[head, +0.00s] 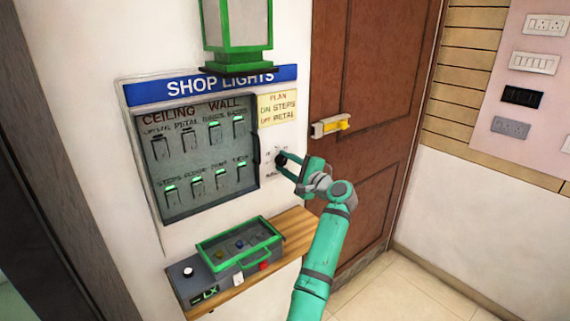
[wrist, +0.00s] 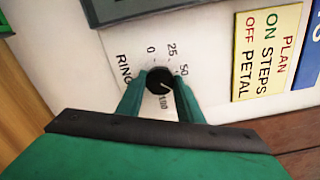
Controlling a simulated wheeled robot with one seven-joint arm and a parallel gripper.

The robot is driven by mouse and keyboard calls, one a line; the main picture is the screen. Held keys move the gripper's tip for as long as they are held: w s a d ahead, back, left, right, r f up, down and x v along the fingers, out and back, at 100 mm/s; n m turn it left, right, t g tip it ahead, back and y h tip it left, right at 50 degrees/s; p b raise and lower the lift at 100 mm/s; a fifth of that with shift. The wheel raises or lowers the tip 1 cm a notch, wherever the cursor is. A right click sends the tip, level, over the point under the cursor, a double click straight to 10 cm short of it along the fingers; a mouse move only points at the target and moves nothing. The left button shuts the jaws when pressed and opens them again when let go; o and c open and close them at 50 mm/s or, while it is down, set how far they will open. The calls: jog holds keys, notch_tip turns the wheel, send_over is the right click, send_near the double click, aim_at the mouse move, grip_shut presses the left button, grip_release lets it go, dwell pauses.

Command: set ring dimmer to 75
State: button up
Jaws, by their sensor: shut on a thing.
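The ring dimmer is a small round black knob (wrist: 159,80) on a white wall plate, with RING printed beside it. Around it I read 0, 25, 50 and 100 in the wrist view; a 75 mark does not show. A short pale pointer on the knob appears to slant to the lower right, towards the side between 50 and 100. The right finger covers that side. My green gripper (wrist: 161,86) is shut on the knob, one finger on each side. In the head view my gripper (head: 283,164) reaches the knob right of the switch panel.
The SHOP LIGHTS panel (head: 253,154) holds several switches behind a dark frame. A yellow plan sign (head: 278,107) hangs above the dimmer. A wooden shelf (head: 292,226) with a green-framed box (head: 240,243) is below. A brown door (head: 365,75) stands at the right.

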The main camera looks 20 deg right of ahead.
jog(key=shift+m, duration=0.6)
jog(key=shift+d+f, duration=0.1)
jog(key=o, duration=1.1)
jog(key=shift+c, duration=0.2)
jog(key=shift+s, duration=0.1)
jog(key=v, duration=1)
jog(key=shift+s, duration=0.3)
